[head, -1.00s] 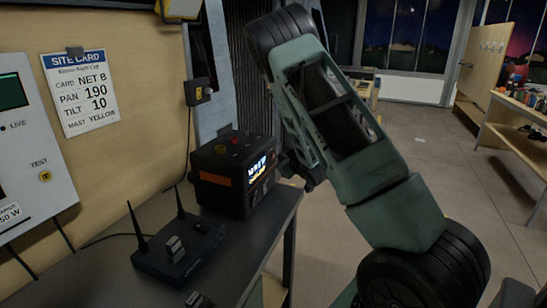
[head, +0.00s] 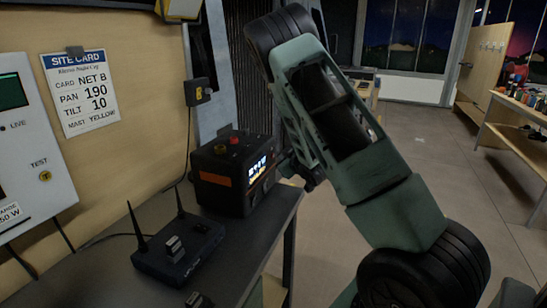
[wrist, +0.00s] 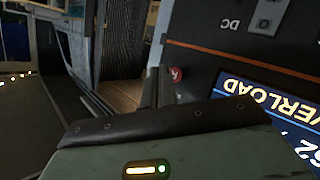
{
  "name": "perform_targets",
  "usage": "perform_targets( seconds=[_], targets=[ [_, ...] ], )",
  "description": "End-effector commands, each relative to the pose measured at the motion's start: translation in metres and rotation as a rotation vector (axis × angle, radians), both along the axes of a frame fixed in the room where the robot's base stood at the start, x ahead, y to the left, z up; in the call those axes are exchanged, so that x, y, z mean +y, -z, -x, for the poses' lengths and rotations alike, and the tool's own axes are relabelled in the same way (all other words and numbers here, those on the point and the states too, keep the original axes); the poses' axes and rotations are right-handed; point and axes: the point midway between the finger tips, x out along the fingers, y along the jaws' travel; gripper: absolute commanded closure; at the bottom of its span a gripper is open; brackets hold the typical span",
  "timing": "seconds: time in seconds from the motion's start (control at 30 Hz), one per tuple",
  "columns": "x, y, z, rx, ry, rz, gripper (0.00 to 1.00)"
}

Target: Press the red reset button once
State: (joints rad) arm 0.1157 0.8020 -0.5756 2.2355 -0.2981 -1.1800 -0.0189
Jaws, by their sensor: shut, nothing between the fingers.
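A black power box (head: 220,190) with an orange stripe and a lit display stands on the dark bench at left centre of the head view. In the wrist view its dark panel (wrist: 215,65) fills the right side, and the lit display (wrist: 275,105) reads "…VERLOAD". A small red button (wrist: 176,74) with a white mark sits at the panel's edge, partly hidden. My gripper (wrist: 157,72) is shut and empty, its tips right beside the red button; I cannot tell whether they touch it. In the head view my arm hides most of the gripper.
A white wall panel (head: 35,150) with a test button is at left.

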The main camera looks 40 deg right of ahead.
Motion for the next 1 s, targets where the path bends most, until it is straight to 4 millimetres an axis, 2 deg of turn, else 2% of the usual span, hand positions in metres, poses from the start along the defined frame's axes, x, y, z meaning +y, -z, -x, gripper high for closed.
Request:
perform_targets(
  seconds=[1.0],
  targets=[
    [0.0040, -0.0001, -0.0094, 0.000, 0.000, 0.000, 1.00]
  ],
)
